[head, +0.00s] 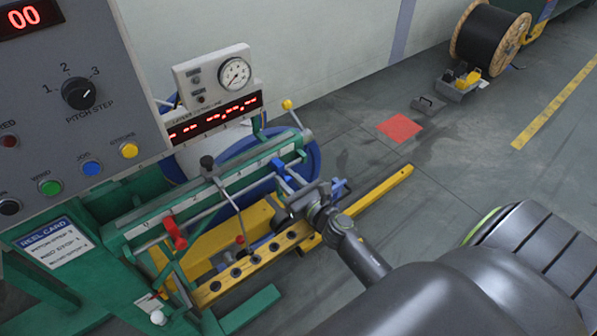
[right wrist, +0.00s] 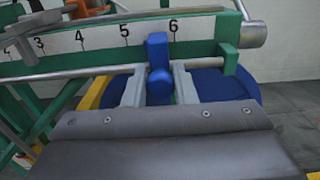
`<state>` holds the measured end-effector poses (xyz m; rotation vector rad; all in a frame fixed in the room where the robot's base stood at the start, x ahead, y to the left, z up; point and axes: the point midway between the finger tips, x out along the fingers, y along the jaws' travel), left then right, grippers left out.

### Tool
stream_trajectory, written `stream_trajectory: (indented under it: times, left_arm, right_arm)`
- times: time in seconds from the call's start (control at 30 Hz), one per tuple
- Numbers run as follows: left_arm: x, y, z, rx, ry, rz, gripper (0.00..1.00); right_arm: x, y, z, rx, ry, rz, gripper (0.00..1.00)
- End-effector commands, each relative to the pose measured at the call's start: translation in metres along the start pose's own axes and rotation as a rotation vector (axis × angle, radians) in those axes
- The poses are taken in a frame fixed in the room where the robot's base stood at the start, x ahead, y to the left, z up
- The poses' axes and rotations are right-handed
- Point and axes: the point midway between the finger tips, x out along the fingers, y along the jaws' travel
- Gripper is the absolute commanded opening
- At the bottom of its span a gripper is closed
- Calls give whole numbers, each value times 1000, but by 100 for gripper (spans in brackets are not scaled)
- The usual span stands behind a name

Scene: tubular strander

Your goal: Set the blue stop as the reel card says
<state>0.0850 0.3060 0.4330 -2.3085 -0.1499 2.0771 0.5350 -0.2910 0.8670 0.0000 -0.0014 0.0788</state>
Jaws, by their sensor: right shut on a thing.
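The blue stop (head: 279,168) sits on the rail of the green traverse frame, towards its far right end. In the right wrist view the blue stop (right wrist: 157,50) stands between marks 5 and 6 of the white scale (right wrist: 85,38), closer to 6. My right gripper (head: 290,196) reaches in from the lower right and is shut on the stop's round blue knob (right wrist: 159,84), one grey finger on each side. The reel card (head: 60,244) is on the green frame at the lower left; its small print is unreadable. My left gripper is out of view.
A red stop (head: 174,233) sits on the same rail, further left. A yellow bar with dark holes (head: 236,272) lies below. A control panel (head: 75,95) stands at upper left, a gauge box (head: 213,76) behind the rail. Floor to the right is mostly open, with a red patch (head: 399,128).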

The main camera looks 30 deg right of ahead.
Motion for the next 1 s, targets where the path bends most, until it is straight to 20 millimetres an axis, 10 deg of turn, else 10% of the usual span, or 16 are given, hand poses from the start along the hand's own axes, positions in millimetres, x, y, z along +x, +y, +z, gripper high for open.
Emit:
stream_trajectory:
  times: [0.4, 0.83, 0.87, 1.0]
  left_arm:
    - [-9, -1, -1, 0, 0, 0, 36]
    - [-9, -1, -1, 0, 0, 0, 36]
    - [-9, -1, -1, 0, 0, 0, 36]
    - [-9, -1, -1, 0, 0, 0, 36]
  right_arm:
    - [-1, 75, -1, 5, 4, -1, 0]
    - [-1, 82, -1, 1, 3, -1, 0]
    - [-1, 82, -1, 1, 3, -1, 27]
    - [-1, 82, -1, 1, 3, -1, 44]
